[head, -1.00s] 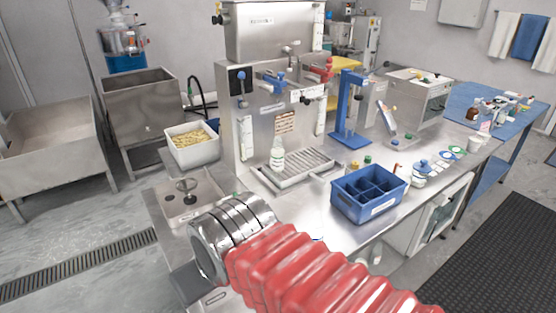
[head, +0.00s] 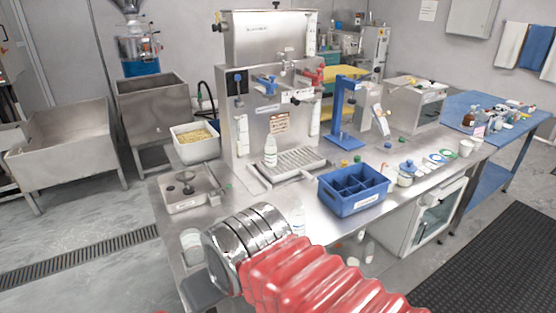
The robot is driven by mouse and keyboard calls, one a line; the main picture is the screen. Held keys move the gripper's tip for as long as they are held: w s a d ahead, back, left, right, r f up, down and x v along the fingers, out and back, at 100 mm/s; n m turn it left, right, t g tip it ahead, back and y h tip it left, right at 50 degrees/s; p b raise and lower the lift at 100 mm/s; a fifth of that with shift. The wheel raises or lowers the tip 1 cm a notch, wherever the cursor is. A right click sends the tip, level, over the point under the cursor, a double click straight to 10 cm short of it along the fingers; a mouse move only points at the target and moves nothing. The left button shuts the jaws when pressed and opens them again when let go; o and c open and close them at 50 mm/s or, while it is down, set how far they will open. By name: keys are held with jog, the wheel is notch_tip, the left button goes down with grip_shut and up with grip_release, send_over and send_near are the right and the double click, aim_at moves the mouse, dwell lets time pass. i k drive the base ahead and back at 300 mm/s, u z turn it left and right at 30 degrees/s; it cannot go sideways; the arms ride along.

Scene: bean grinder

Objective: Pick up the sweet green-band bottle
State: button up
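A clear, whitish bottle (head: 270,151) stands upright at the drip tray (head: 300,165) in front of the steel machine. I cannot make out a green band on it. A green cap (head: 357,158) and a yellow cap (head: 344,163) show just behind the blue divided crate (head: 345,203); what they sit on is mostly hidden. Another clear bottle-like thing (head: 299,218) is partly hidden behind my arm. My arm, with silver rings and red bellows, crosses the lower middle. My gripper's fingers are not visible.
A white bin (head: 195,145) stands behind left. A blue table (head: 455,108) is far right. Dark matting (head: 490,240) covers the right floor.

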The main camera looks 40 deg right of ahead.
aim_at(270, 148)
jog(key=z, duration=0.05)
jog(key=k, duration=0.1)
jog(key=u, duration=3.05)
jog(key=k, duration=1.7)
jog(key=z, duration=0.05)
